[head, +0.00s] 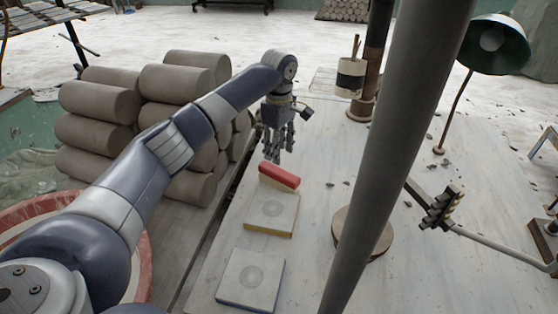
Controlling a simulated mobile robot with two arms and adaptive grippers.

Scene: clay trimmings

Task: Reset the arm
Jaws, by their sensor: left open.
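My left arm (172,148) comes in from the lower left and reaches over the stacked clay logs to the white table. My left gripper (275,152) hangs down from its end, with its fingers apart and nothing seen between them. It is above a red-topped block (279,176) at the table's left side. I cannot tell how much height there is between the fingertips and the block. My right gripper is not in view.
Two square slabs (269,212) (250,279) lie in front of the block. Grey clay logs (98,102) are stacked left of the table. A dark pole (400,150) crosses the view before a round wooden disc (350,228). A green lamp (494,42) stands back right. Clay crumbs dot the table.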

